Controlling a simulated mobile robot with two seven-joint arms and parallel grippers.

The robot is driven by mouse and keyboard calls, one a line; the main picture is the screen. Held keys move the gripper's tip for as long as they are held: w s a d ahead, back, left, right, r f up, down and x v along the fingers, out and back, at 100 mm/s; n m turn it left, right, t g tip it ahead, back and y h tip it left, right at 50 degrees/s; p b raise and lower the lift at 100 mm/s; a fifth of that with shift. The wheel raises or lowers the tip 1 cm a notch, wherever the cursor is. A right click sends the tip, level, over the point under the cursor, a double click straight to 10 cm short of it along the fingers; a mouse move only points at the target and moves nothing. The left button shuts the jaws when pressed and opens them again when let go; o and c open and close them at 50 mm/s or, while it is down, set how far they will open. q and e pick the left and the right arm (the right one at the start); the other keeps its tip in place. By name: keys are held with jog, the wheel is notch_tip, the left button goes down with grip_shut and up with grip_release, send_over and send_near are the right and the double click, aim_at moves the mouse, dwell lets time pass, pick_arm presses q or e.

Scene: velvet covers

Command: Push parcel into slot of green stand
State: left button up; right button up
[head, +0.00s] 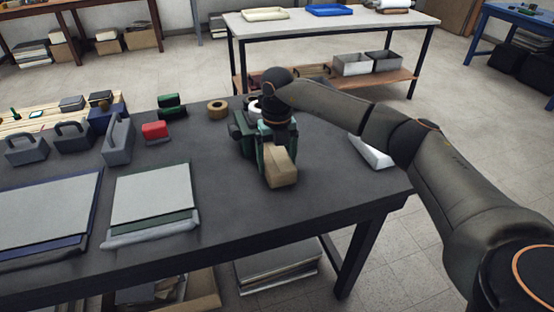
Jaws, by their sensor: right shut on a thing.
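The tan parcel (283,172) is at the right part of the dark table, its near end sticking out toward me. The green stand (261,155) is around or just beside the parcel's far part. My right gripper (277,142) comes down from above and is shut on the parcel at its far end. The gripper and wrist hide the slot and most of the stand, so I cannot tell how far the parcel is inside it. My left gripper is out of view.
A tape roll (217,109), a dark green block (172,106) and a red block (155,131) lie to the left. Grey holders (118,140) and flat covered panels (152,195) fill the left side. A white tray (371,151) lies at the right edge. The table's front right is clear.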

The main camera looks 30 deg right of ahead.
aim_at(277, 159)
jog(key=o, duration=1.4)
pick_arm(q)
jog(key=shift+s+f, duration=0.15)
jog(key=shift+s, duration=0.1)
pick_arm(e)
jog(key=shift+o, duration=0.4)
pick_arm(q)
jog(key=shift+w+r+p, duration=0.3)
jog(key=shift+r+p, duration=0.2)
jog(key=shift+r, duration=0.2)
pick_arm(e)
notch_tip(277, 159, up, 13)
jog(key=shift+f, duration=0.2)
